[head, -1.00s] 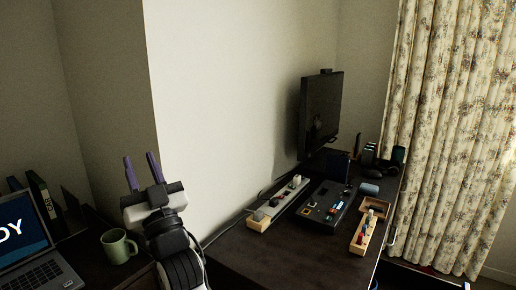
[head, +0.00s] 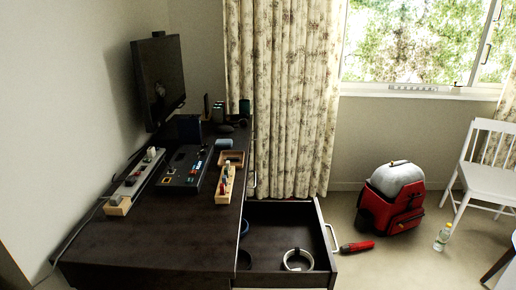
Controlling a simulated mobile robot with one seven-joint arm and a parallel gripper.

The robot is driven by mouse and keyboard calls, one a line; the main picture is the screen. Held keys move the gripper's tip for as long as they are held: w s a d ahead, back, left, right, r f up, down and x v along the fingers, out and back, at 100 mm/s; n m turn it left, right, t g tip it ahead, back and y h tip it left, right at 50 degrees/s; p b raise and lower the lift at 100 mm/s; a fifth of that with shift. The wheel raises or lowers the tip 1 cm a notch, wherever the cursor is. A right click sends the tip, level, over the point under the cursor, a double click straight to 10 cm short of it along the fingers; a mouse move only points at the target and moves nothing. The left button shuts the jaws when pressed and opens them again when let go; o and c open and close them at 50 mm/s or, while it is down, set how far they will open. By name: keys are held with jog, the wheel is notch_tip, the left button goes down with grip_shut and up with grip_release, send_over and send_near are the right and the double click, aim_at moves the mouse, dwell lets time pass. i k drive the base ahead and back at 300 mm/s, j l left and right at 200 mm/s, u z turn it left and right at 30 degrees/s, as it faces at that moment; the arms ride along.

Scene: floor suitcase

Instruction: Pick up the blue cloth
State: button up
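I cannot make out a blue cloth in the head view. A small bluish item (head: 244,228) shows at the left inside the open drawer, partly hidden by the desk edge; I cannot tell what it is. My gripper is not in view now.
The dark desk (head: 155,235) holds a monitor (head: 160,80), a power strip (head: 135,180), a black device (head: 186,168) and a wooden tray (head: 226,184). The open drawer (head: 270,220) holds a white ring (head: 298,260). A red backpack (head: 390,210), bottle (head: 442,237) and white chair (head: 485,165) stand right.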

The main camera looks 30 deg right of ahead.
aim_at(225, 143)
jog(key=u, duration=4.7)
jog(key=k+z, duration=1.2)
jog(key=k, duration=0.15)
jog(key=k+l+z, duration=0.15)
jog(key=k+z, duration=0.2)
jog(key=k, duration=0.45)
jog(key=k+z, duration=0.7)
